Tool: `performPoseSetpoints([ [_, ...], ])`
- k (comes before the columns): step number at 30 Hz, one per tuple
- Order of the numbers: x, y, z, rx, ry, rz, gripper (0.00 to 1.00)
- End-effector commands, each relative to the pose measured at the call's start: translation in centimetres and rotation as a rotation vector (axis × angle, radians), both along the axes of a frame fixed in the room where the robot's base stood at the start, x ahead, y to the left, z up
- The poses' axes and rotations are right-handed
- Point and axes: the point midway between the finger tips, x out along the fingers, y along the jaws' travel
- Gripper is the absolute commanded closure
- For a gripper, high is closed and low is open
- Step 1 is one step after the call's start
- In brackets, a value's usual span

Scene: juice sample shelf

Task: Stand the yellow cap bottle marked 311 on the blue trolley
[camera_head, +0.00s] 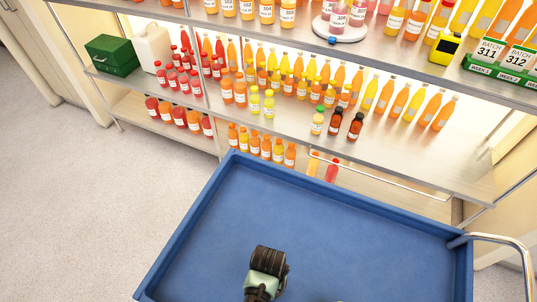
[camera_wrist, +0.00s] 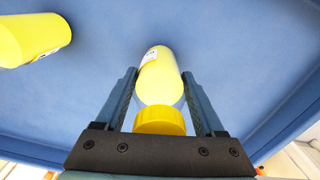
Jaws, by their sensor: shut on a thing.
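The yellow bottle (camera_wrist: 158,82) with a yellow cap (camera_wrist: 159,121) is between the fingers of my gripper (camera_wrist: 158,74) in the wrist view. My gripper is shut on it. The edge of a white label shows on its side, but I cannot read a number. The blue trolley (camera_wrist: 235,35) fills the background behind it; I cannot tell whether the bottle touches its surface. In the head view the blue trolley (camera_head: 330,225) stands before the shelf, with my arm's end over its near part. The fingers and the bottle are hidden there.
Another yellow bottle (camera_wrist: 28,40) is at the left in the wrist view, over the trolley. The shelf (camera_head: 400,150) behind holds several bottles. A metal handle (camera_head: 505,242) is right. The visible trolley middle is clear.

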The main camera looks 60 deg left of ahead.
Motion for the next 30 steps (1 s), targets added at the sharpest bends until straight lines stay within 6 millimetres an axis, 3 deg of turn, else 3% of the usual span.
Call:
performPoseSetpoints([
  [9,0.1,0.0,-0.3,0.001,-0.001,0.000,1.00],
  [10,0.0,0.0,-0.3,0.001,-0.001,0.000,0.27],
  [15,0.0,0.0,-0.3,0.000,0.000,0.000,0.00],
  [25,0.0,0.0,0.3,0.001,-0.001,0.000,0.00],
  [30,0.1,0.1,2.5,0.003,-0.003,0.000,0.00],
])
